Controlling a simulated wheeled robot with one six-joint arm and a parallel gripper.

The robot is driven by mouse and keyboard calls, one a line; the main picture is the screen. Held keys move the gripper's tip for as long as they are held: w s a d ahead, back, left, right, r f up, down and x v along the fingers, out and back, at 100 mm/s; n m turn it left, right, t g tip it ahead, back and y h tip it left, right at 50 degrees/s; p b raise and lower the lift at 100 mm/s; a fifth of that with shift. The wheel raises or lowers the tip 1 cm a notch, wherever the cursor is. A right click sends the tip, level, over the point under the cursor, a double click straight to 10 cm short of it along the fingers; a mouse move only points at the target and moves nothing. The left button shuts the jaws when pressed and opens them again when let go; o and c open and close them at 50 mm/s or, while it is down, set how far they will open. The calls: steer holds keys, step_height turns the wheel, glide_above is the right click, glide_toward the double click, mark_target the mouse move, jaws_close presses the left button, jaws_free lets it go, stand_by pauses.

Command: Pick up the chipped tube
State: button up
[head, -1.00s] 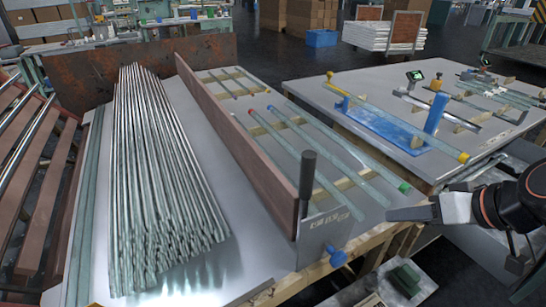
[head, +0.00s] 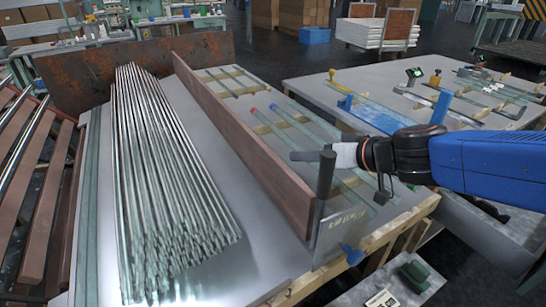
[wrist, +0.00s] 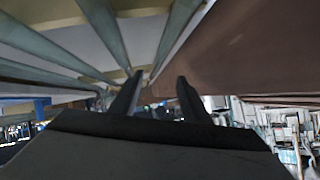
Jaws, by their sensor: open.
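Several pale green glass tubes lie on wooden strips in the middle bay, among them a red-ended tube (head: 291,123) and a blue-ended tube (head: 268,126). I cannot tell which tube is chipped. Glass tubes (wrist: 103,28) run across the upper left there. My gripper and forearm hide parts of the tubes in the head view.
A brown board (head: 240,145) stands along the bay's left side. A large tube bundle (head: 165,190) lies left. The right table (head: 310,88) holds a blue stand (head: 372,115) and more tubes.

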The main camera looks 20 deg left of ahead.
steer(key=shift+x, duration=6.15)
steer(key=shift+w+d, duration=0.1)
steer(key=shift+w, duration=0.05)
steer(key=shift+c, duration=0.6)
jaws_close()
